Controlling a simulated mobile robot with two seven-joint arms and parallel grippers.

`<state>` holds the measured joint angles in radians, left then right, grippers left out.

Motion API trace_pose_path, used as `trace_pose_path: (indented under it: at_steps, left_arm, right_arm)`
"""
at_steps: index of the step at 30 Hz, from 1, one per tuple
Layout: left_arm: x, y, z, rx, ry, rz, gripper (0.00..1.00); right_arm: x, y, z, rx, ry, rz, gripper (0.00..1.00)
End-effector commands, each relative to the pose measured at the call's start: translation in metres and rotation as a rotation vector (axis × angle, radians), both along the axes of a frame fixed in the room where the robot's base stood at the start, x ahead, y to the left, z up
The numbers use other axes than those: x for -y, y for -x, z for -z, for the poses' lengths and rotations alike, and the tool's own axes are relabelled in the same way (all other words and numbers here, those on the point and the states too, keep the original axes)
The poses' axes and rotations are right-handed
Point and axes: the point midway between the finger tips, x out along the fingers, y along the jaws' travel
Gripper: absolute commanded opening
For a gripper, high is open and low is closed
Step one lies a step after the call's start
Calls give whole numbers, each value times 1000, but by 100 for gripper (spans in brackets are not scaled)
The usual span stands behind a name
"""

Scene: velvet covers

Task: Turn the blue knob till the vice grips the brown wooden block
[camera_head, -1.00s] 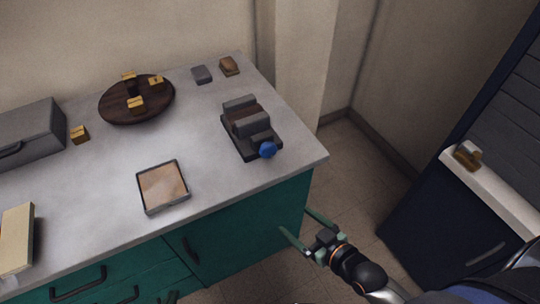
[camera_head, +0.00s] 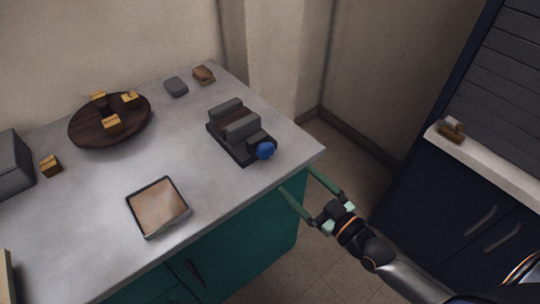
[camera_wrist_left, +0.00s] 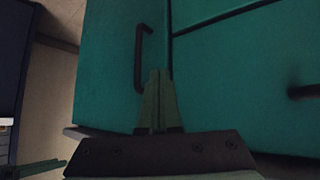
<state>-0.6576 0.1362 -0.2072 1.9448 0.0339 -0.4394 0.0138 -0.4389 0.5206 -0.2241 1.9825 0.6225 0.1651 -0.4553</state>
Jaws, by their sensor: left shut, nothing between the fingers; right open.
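The vice (camera_head: 229,143) stands on the grey worktop near its right corner, with two grey jaws on a dark base. The blue knob (camera_head: 265,151) is at its front right end. A brown wooden block (camera_head: 230,119) sits between the jaws; I cannot tell whether both touch it. My right gripper (camera_head: 309,179) is open and empty, just off the worktop's front edge, below and right of the knob and apart from it. My left gripper (camera_wrist_left: 159,72) shows only in the left wrist view, shut and empty in front of the teal cabinet doors.
The worktop (camera_head: 95,215) also holds a square tray (camera_head: 183,223), a dark round board (camera_head: 80,137) with several yellowish blocks, a grey block (camera_head: 176,87) and a brown block (camera_head: 203,75). A dark cabinet with a white ledge (camera_head: 498,174) stands at the right.

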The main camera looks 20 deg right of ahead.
Motion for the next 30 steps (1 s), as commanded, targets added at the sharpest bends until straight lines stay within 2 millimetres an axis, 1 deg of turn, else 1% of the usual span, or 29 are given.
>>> trace_pose_path:
  at_steps: [12, 18, 24, 30]
  left_arm:
    - [0, 2, 3, -3, 1, 0, 0]
    - [1, 5, 5, -11, 1, 0, 0]
    - [1, 5, 6, -13, 1, 1, 0]
    - [1, 5, 6, -12, 2, 2, 0]
  right_arm:
    - [-25, -67, -1, 2, -4, -1, 89]
    - [-35, -93, 0, -1, -2, -1, 89]
    - [-39, -106, 0, -2, -1, -1, 89]
    - [-40, -108, 0, -2, -1, -2, 89]
